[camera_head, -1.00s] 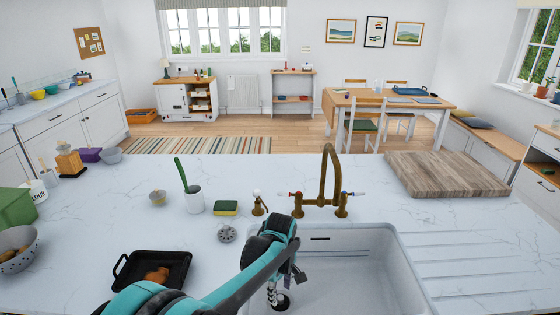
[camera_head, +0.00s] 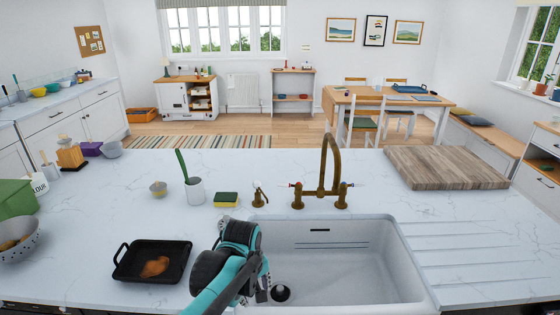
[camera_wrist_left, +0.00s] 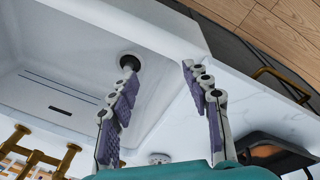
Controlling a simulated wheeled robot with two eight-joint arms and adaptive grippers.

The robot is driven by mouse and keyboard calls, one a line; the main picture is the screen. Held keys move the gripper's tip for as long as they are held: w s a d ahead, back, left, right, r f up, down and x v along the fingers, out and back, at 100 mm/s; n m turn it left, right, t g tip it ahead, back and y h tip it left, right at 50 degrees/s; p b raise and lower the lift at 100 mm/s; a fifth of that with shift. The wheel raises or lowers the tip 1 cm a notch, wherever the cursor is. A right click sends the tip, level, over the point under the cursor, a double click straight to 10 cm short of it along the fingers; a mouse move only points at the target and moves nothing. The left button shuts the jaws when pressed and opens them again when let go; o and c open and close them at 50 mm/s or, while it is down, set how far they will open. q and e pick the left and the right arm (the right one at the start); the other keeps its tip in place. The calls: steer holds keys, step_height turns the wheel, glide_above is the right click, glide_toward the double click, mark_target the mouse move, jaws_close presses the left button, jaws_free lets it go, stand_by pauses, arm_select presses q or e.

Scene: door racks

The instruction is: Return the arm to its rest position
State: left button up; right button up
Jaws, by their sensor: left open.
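My left arm comes in from the bottom of the head view. Its gripper (camera_head: 262,289) is partly hidden behind the wrist, over the left side of the white sink (camera_head: 340,235). In the left wrist view the two purple-padded fingers (camera_wrist_left: 160,78) stand wide apart with nothing between them. Beyond them lie the sink's rim and the dark drain (camera_wrist_left: 130,62), which also shows in the head view (camera_head: 280,293). My right gripper is in neither view.
A black pan (camera_head: 130,262) with brown food lies on the counter left of my arm. A brass tap (camera_head: 322,190), a yellow-green sponge (camera_head: 226,199) and a white pot with a green-handled brush (camera_head: 195,190) stand behind the sink. A wooden board (camera_head: 445,168) is at right.

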arm_select(q)
steer(key=s+a+f+m+t+b, duration=0.2)
steer(key=s+a+m+b, duration=0.1)
steer(key=s+a, duration=0.2)
steer(key=s+a+f+m+t+b, duration=0.3)
steer(key=s+a, duration=0.3)
steer(key=s, duration=0.3)
steer(key=shift+s+m, duration=0.35)
steer(key=shift+m, duration=0.25)
